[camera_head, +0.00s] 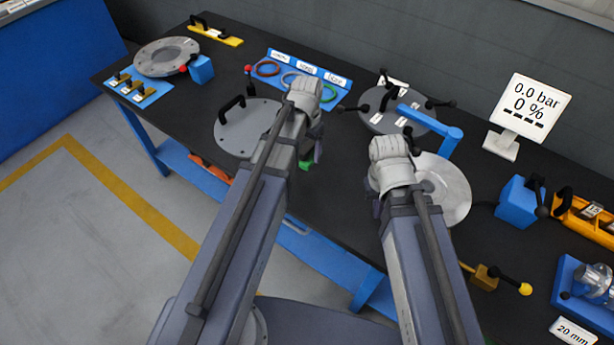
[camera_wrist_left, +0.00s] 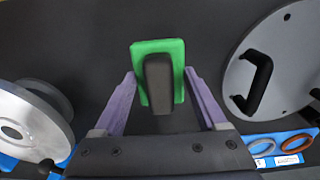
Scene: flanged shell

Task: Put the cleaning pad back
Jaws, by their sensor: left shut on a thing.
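The cleaning pad is a green block with a dark grip on top. It shows in the left wrist view (camera_wrist_left: 173,48) and partly in the head view (camera_head: 306,164), below my left wrist. My left gripper (camera_wrist_left: 160,73) is shut on the pad, with one purple finger on each side of it. In the head view my left gripper (camera_head: 312,155) is over the middle of the black bench (camera_head: 325,205), mostly hidden by its own wrist. My right gripper (camera_head: 376,208) is mostly hidden under its wrist, left of a round metal disc, so its jaws cannot be made out.
A grey round cover with a black handle (camera_head: 241,128) lies left of my left arm. A blue rack with coloured rings (camera_head: 330,75) is behind. A grey flange with a blue arm (camera_head: 378,119) and a metal disc (camera_head: 452,190) are right. A display (camera_head: 530,105) stands back right.

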